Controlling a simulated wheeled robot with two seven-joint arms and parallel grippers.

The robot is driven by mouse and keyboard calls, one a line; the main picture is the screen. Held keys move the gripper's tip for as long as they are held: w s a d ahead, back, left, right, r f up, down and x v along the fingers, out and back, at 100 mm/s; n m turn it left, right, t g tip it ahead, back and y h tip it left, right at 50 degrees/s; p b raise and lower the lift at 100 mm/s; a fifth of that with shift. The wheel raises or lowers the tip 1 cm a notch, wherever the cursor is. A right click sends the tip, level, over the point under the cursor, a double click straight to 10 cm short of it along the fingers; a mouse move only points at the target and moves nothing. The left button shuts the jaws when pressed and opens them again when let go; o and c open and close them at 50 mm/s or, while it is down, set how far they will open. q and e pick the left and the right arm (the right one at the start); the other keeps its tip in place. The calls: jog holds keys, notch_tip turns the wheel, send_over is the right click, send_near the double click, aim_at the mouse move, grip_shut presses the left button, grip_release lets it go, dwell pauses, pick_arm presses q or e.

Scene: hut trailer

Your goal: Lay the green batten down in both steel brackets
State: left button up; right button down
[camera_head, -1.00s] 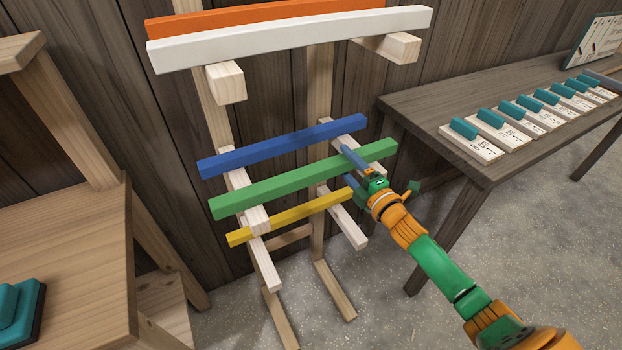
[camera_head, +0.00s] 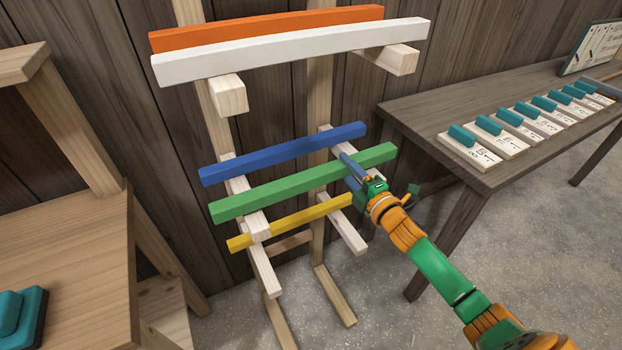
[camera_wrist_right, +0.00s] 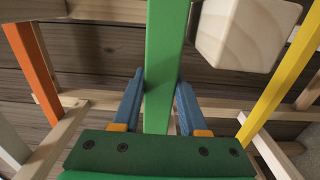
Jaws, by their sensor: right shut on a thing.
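The green batten (camera_head: 285,185) lies across the wooden arms of the wall rack, between the blue and the yellow battens. My right gripper (camera_head: 349,173) is at its right part and shut on it. In the right wrist view the batten (camera_wrist_right: 163,60) passes between the two blue fingers (camera_wrist_right: 159,90). The batten's part behind the fingers is hidden. My left gripper is out of view. No steel brackets can be made out in these frames.
The rack also holds a blue batten (camera_head: 285,152), a yellow batten (camera_head: 295,220), a white batten (camera_head: 290,55) and an orange batten (camera_head: 265,28). A dark table (camera_head: 450,95) with several labelled blocks stands right. A wooden bench (camera_head: 65,260) stands left.

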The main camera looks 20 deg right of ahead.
jog(key=shift+r+p, duration=1.05)
jog(key=shift+r, duration=0.3)
jog(key=s+d+p, duration=0.1)
jog(key=s+p, duration=0.4)
jog(key=s, duration=0.9)
jog(key=shift+f, duration=0.1)
